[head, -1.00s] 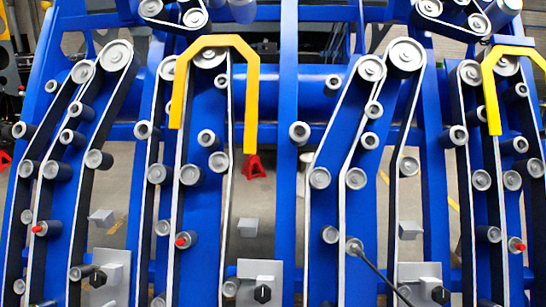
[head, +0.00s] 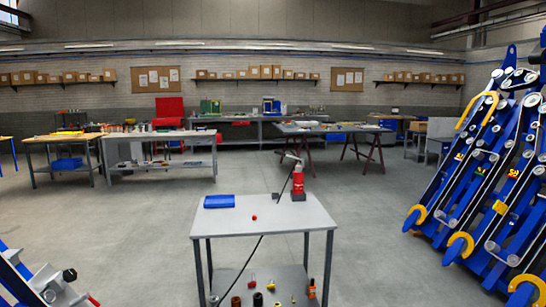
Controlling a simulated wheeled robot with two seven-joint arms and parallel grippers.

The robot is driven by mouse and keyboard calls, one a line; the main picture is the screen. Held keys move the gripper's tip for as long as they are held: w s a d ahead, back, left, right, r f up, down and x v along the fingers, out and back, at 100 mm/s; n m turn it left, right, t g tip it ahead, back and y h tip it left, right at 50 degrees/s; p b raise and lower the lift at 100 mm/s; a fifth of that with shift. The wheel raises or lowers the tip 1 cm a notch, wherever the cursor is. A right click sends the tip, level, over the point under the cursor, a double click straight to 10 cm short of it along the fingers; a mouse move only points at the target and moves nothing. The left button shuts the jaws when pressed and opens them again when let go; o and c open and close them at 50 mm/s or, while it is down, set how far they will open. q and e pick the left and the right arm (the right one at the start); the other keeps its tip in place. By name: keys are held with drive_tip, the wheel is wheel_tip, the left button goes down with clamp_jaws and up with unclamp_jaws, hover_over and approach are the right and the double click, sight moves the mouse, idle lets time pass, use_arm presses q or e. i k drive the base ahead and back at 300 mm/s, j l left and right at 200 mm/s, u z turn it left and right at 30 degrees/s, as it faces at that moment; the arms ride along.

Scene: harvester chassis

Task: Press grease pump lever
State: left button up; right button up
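A red grease pump (head: 298,181) stands upright on a dark base near the back right of a small grey table (head: 265,228). Its grey lever (head: 292,157) sticks out at the top, toward the left. A thin black hose or cable (head: 262,238) runs from near the pump across the table and down past its front edge. Neither of my grippers is in view.
A blue tray (head: 219,201) and a small red item (head: 254,217) lie on the table. Several small items stand on its lower shelf. The blue harvester chassis (head: 490,180) is at the right. The grey floor (head: 110,230) around the table is clear.

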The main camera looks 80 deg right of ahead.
sight(279, 152)
drive_tip(key=z, duration=2.95)
drive_tip(key=i+u, duration=0.25)
drive_tip(key=u, duration=0.15)
drive_tip(key=i+l+u, duration=0.1)
drive_tip(key=u, duration=0.3)
drive_tip(key=i+l+u, duration=0.25)
drive_tip(key=i+l, duration=0.3)
drive_tip(key=i, duration=0.15)
drive_tip(key=i+l+u, duration=0.25)
drive_tip(key=i+l, duration=1.1)
drive_tip(key=l, duration=0.15)
drive_tip(key=i+l, duration=0.65)
drive_tip(key=l, duration=0.15)
